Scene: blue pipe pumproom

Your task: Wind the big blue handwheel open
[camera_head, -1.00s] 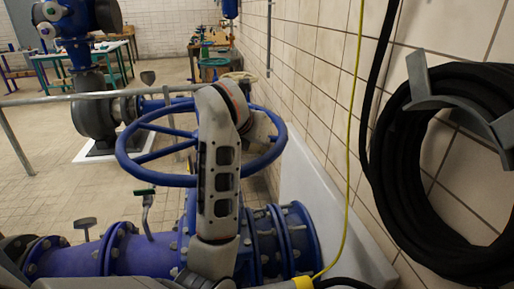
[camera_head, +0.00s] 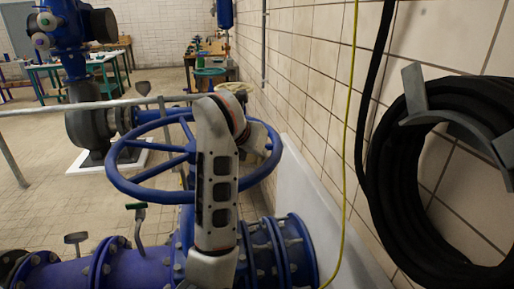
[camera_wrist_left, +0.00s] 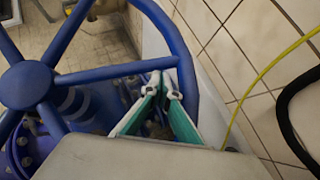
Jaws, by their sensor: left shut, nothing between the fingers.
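The big blue handwheel (camera_head: 120,184) stands in the middle of the head view, above a blue valve and pipe. In the left wrist view its hub (camera_wrist_left: 26,85) is at the left and its rim (camera_wrist_left: 186,65) curves down past my gripper. My left arm rises in front of the wheel in the head view and hides part of the rim and hub; its fingers are hidden there. In the left wrist view my left gripper (camera_wrist_left: 163,82) is shut and empty. Its tips appear beside the inner rim, near a spoke's outer end; contact is unclear. My right gripper is out of view.
A tiled wall (camera_head: 310,80) runs close along the right, with a coiled black hose (camera_head: 385,190) and a yellow cable (camera_head: 349,150). A grey rail (camera_head: 60,108) crosses behind the wheel.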

